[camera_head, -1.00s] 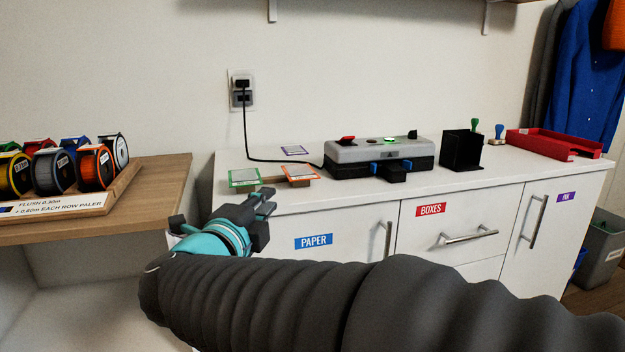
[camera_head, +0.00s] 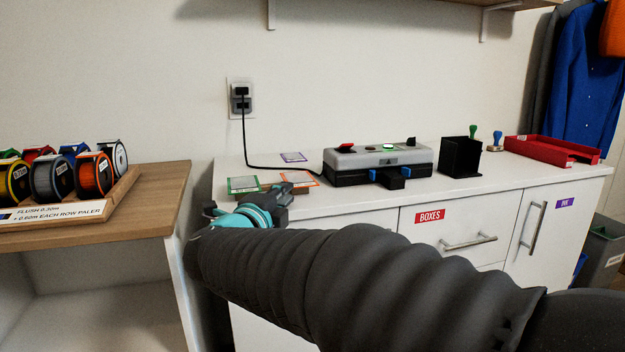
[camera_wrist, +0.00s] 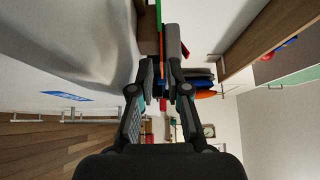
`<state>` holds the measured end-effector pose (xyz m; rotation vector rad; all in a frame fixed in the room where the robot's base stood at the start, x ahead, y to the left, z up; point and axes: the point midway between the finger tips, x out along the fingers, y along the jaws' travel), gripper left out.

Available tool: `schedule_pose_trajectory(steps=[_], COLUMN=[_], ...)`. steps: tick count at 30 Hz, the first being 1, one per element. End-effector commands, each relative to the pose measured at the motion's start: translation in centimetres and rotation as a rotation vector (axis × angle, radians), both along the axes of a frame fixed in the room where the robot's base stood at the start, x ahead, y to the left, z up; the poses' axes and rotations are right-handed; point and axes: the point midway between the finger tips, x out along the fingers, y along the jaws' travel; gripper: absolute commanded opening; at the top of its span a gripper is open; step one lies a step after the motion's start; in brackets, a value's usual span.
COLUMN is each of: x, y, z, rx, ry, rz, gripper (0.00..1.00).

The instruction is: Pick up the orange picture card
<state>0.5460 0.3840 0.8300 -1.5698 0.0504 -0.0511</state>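The orange picture card (camera_head: 301,178) has an orange border and a pale middle. It sits at the front left edge of the white counter, and my gripper hides part of its near left side. My gripper (camera_head: 283,192) is just in front of the card in the head view. In the wrist view my gripper (camera_wrist: 162,55) has its two fingers apart, with a narrow gap between them. A thin orange-red strip shows in that gap, perhaps the card's edge. I cannot tell whether the fingers touch it.
A green-bordered card (camera_head: 244,184) lies just left, and a purple-bordered card (camera_head: 293,157) lies behind. A grey and black device (camera_head: 378,160) stands to the right, its cable running to the wall socket. A wooden shelf (camera_head: 150,190) with spools is at the left.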

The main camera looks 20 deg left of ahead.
Motion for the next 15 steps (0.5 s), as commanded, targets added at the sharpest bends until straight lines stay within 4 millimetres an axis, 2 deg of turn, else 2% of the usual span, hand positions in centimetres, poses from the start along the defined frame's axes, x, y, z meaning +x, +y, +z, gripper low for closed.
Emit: schedule_pose_trajectory(steps=[7,15], x=[3.4,4.0], y=[-0.5,-0.5], z=[0.1,0.2], rx=[-0.001,0.0], ry=[0.001,0.0], rz=[-0.003,0.0], gripper=[0.16,0.16])
